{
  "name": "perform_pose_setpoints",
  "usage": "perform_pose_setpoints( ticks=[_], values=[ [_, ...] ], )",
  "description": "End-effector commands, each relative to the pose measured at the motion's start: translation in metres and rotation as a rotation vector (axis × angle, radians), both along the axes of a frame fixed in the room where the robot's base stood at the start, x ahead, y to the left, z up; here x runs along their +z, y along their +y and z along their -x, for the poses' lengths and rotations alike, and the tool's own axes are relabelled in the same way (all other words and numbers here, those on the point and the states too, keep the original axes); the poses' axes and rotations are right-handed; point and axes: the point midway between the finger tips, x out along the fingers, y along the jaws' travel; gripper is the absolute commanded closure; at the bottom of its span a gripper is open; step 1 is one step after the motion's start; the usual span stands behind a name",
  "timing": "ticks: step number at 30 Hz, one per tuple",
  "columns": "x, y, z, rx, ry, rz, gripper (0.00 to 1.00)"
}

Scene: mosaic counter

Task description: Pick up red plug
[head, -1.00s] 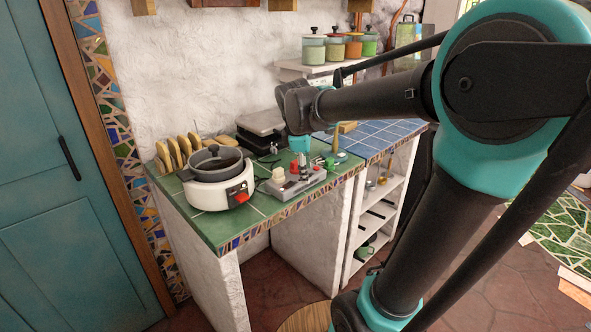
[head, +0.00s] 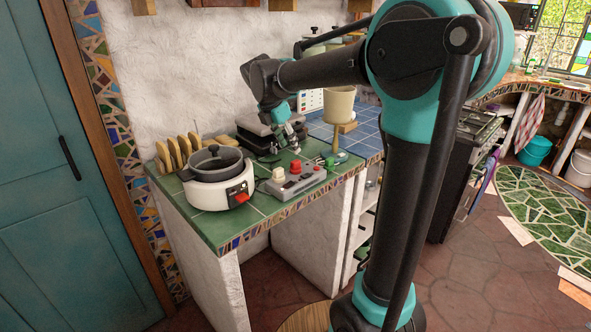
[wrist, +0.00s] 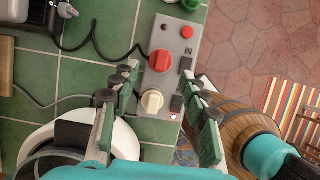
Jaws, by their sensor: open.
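The red plug (head: 296,166) stands in a grey power strip (head: 306,183) on the green tiled counter. It also shows in the wrist view (wrist: 161,61) as a red round top, beside a cream plug (wrist: 152,101) in the same strip. My gripper (head: 292,148) is open and empty, above and behind the strip in the head view. In the wrist view my gripper (wrist: 160,78) has its fingers spread to either side of the strip, with the red plug showing between and just beyond the tips. I see no contact with the plug.
A white cooker (head: 218,195) with a dark lid stands left of the strip. A black appliance (head: 258,130) is behind, its cable running to the strip. A beige cup (head: 339,104) on a stand is to the right. The counter's front edge is close.

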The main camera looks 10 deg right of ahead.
Motion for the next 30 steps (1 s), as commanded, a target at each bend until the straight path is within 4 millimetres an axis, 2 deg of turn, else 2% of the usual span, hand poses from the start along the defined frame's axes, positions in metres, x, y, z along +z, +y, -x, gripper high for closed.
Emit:
perform_pose_setpoints(
  ticks=[3,11,21,30],
  values=[
    [-0.018,-0.006,-0.004,-0.001,0.0,0.0,0.55],
    [-0.034,-0.011,-0.007,-0.001,0.001,0.0,0.55],
    [-0.075,-0.024,-0.013,-0.001,0.001,0.0,0.55],
    [-0.08,-0.026,-0.014,0.0,0.001,-0.001,0.55]
  ],
)
